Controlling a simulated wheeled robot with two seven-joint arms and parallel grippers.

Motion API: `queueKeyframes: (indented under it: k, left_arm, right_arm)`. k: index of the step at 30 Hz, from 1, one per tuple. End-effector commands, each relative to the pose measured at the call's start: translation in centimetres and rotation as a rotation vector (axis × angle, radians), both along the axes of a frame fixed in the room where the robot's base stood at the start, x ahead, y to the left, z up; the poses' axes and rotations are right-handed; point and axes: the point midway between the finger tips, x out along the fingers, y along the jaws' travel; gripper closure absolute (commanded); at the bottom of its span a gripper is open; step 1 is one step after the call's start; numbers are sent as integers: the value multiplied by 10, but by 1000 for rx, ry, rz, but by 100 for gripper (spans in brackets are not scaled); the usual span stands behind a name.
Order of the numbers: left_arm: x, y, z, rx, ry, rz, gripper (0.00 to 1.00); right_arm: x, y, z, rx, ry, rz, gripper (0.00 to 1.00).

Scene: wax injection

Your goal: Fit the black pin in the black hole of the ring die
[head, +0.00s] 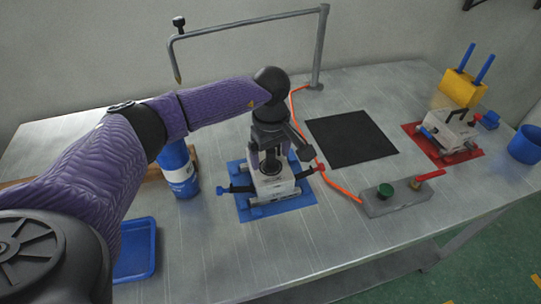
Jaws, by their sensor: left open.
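My left arm reaches in from the left. Its gripper (270,158) points down, open, right over a light metal die block (272,184) on a blue mat (247,211). The gripper hides the top of this block, so I cannot tell whether a pin or a hole is between the fingers. A black piece (240,188) with a blue end sticks out at the block's left, and a red-tipped one at its right. A second metal die (452,130) with a black handle sits on a red mat (478,153) at the right. I cannot tell which is the ring die. My right gripper is out of view.
A black pad (350,138) lies behind right. A grey plate (401,198) with green and red parts lies in front. A blue bottle (178,170) and blue tray (136,250) are left. A bent metal pole (320,50), yellow block (461,88) and blue cup (524,145) stand around.

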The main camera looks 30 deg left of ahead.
Motion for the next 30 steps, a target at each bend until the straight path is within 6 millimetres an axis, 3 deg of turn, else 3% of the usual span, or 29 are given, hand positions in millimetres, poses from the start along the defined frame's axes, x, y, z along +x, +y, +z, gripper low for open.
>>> queueKeyframes:
  k: [6, 10, 30]
  left_arm:
    - [1, 0, 60, -1, -6, 1, 6]
    - [1, 0, 80, 1, -4, 1, 6]
    - [0, 0, 86, 0, -1, 1, 6]
  right_arm:
    - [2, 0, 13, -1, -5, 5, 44]
    - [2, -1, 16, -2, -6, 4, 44]
    - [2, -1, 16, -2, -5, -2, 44]
